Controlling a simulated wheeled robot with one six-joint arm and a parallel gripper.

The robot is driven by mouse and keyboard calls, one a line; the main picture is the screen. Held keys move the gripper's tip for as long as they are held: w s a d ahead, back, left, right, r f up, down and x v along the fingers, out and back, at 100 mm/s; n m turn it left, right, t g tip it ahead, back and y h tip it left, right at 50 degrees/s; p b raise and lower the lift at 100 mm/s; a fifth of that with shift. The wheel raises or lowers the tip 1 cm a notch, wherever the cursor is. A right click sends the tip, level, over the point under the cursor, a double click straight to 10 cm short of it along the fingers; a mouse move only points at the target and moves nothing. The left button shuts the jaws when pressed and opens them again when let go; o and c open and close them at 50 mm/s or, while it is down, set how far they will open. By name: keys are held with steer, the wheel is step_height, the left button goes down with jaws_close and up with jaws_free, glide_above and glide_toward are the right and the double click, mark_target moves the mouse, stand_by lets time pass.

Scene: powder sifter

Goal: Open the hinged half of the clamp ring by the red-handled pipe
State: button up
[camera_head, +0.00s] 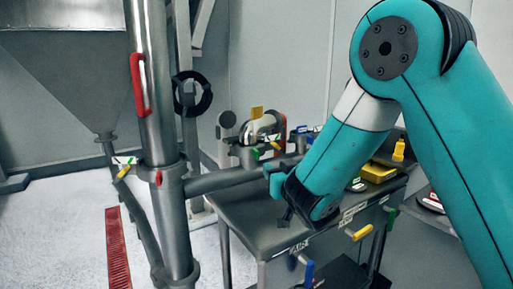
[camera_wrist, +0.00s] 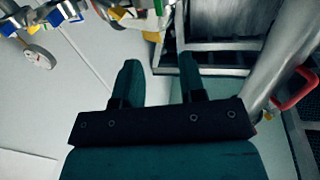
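The steel pipe (camera_head: 150,80) stands upright at left of centre in the head view, with a red handle (camera_head: 138,84) on its side. The red handle also shows at the right edge of the wrist view (camera_wrist: 294,90). A metal collar (camera_head: 162,172) with a red spot surrounds the pipe lower down. A black ring (camera_head: 192,93) shows just right of the pipe. I cannot tell for sure which of these is the clamp ring or where its hinge is. My gripper (camera_wrist: 158,62) is open and empty, its fingers apart. In the head view it is right of the pipe, over the table.
A grey metal table (camera_head: 240,215) is below my gripper, with small coloured parts and a yellow case (camera_head: 378,171) on it. A horizontal pipe (camera_head: 225,179) runs right from the collar. A hopper (camera_head: 75,80) stands at left. A red floor grate (camera_head: 117,245) is below.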

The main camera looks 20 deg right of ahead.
mark_target(258, 152)
steer(key=w+p, duration=0.2)
steer(key=w, duration=0.2)
steer(key=w+a+p, duration=0.1)
steer(key=w, duration=0.4)
steer(key=w+p, duration=0.2)
steer(key=w, duration=0.3)
steer(key=shift+w+a+p, duration=0.25)
steer(key=shift+p, duration=0.05)
jaws_close()
